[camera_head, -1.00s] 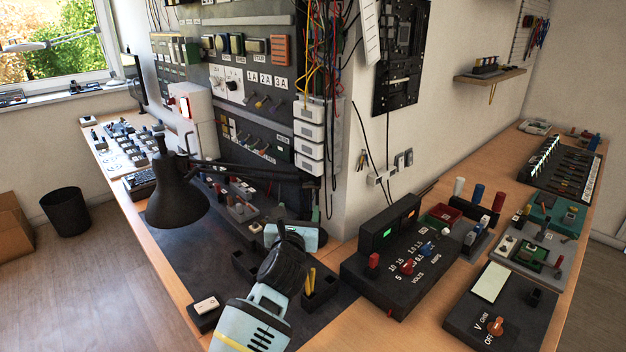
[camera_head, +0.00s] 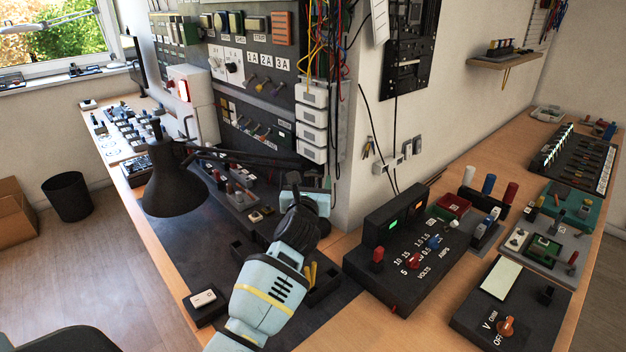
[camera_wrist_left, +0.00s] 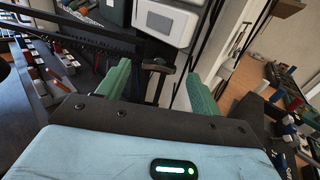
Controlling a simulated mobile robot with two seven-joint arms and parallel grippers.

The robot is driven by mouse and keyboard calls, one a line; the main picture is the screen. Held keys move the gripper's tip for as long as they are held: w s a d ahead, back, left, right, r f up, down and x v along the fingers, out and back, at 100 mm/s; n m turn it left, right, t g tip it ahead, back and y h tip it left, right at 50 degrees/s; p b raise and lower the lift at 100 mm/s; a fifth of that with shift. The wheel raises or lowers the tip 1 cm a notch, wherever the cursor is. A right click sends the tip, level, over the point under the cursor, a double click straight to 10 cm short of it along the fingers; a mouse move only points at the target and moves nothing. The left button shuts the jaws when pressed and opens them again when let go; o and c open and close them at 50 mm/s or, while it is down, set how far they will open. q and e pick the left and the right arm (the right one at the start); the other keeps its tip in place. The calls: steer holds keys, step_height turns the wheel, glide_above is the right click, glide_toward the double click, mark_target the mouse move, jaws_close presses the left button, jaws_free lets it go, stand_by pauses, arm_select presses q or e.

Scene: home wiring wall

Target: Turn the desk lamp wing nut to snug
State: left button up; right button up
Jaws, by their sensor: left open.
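The black desk lamp (camera_head: 172,192) hangs its shade over the dark mat, left of centre in the head view. Its thin arm runs right toward the wall corner. My left gripper (camera_wrist_left: 158,88) is open, with its two green fingers apart in the left wrist view. A small dark T-shaped part (camera_wrist_left: 157,68), which looks like the lamp's wing nut, shows between and beyond the fingers. In the head view, my left wrist hides most of the fingers and the nut. My right gripper is not in view.
A black power supply (camera_head: 410,255) stands right of my left arm, and a meter (camera_head: 510,310) stands at the front right. White boxes (camera_head: 312,115) and hanging cables are on the wall behind the gripper. A small switch block (camera_head: 204,299) lies left of my arm.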

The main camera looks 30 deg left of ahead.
mark_target(314, 174)
arm_select(q)
steer(key=shift+x, duration=1.25)
steer(key=c, duration=1)
